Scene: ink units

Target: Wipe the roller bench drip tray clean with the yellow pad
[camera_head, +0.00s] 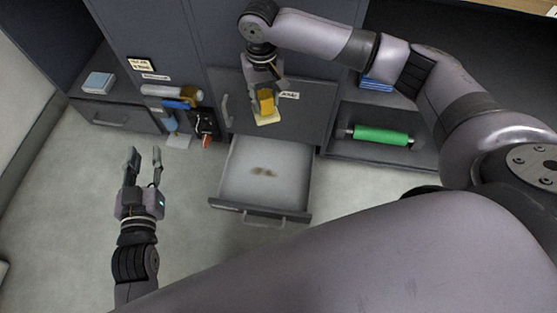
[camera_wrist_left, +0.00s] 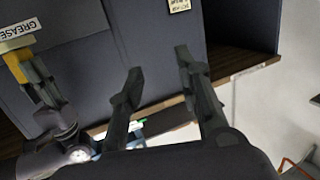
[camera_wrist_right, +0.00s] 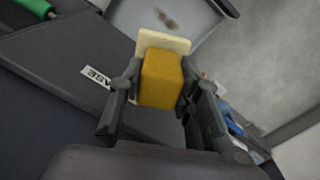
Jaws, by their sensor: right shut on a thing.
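The drip tray (camera_head: 234,176) is a pulled-out light grey drawer with a dark front and handle, low in the middle of the head view. A brown stain (camera_head: 264,172) lies on its floor; the stain also shows in the right wrist view (camera_wrist_right: 166,19). My right gripper (camera_head: 264,93) is shut on the yellow pad (camera_head: 266,102), which has a pale cream face (camera_wrist_right: 176,40) pointing down toward the tray. The pad is above the back of the tray, apart from the stain. My left gripper (camera_head: 144,158) is open and empty, left of the tray.
A green roller (camera_head: 381,135) lies in an open shelf right of the tray. Blue items (camera_head: 376,84) sit on the shelf above. A rack with rolls and tools (camera_head: 178,100) hangs left of the tray. A light blue stack (camera_head: 99,82) rests on the left cabinet. Floor is clear around my left gripper.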

